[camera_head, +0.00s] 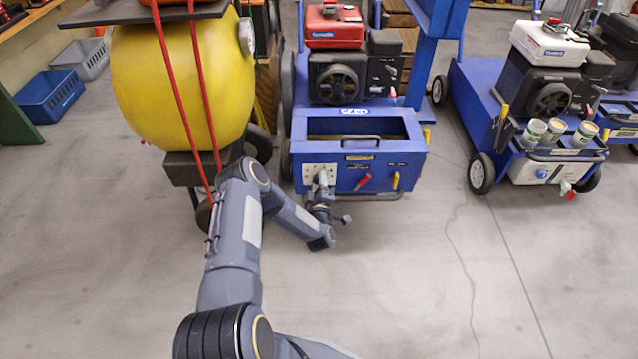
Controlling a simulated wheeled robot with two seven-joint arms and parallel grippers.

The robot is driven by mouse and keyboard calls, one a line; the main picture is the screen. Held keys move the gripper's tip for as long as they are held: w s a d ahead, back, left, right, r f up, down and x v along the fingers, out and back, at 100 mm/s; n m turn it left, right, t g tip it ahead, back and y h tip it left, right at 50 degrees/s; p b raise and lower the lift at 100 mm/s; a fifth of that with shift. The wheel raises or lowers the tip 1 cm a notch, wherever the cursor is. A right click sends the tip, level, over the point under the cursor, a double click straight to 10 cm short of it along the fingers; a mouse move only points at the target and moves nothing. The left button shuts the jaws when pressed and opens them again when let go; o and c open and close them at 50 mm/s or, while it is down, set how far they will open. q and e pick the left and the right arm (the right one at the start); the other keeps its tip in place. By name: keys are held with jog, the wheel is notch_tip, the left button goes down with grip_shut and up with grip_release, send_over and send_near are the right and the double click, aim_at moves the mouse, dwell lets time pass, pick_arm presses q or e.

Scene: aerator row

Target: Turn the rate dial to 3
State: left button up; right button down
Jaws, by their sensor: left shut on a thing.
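A blue wheeled aerator (420,160) with a red engine tank stands in front of me. Its front panel carries a pale dial plate (308,170) at the left end. My left arm comes in from the lower left, and my left gripper (323,182) is at this plate, shut on the rate dial. The gripper hides most of the dial, so its pointer and the number it points to cannot be read. My right gripper is not in view.
A red lever (363,181) and a yellow lever (395,180) are right of the dial, above a front bar. A yellow tank machine (165,85) stands left. Another blue machine (470,95) carries several cans on the right. The floor in front is clear.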

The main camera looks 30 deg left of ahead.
pick_arm(q)
jog(key=shift+m, duration=0.4)
jog(key=o, duration=0.9)
jog(key=shift+o, duration=0.2)
jog(key=p+v, duration=0.2)
jog(key=v, duration=0.6)
jog(key=shift+a, duration=0.1)
